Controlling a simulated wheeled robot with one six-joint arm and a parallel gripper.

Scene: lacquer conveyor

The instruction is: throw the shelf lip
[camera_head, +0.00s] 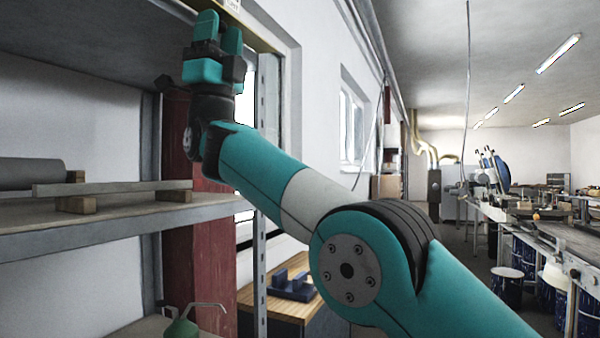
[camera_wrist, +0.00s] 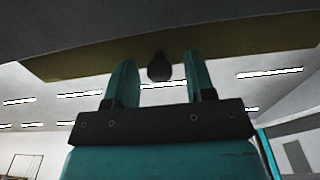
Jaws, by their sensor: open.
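The shelf lip is a yellowish strip (camera_head: 262,36) along the front edge of the upper shelf, at the top of the head view. In the wrist view the lip (camera_wrist: 80,62) crosses the top of the picture. A dark rounded knob (camera_wrist: 159,67) hangs at the lip, between my fingertips in the picture. My gripper (camera_head: 219,32) points upward just below the lip, fingers apart. In the wrist view my gripper (camera_wrist: 160,78) is open, with a gap on both sides of the knob. I cannot tell how far the fingertips reach around it. The gripper hides the knob in the head view.
The lower shelf (camera_head: 90,222) holds a grey roll (camera_head: 30,171) and a bar on wooden blocks (camera_head: 110,187). A metal upright (camera_head: 262,170) stands close to my arm. A green can (camera_head: 181,327) sits lower down.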

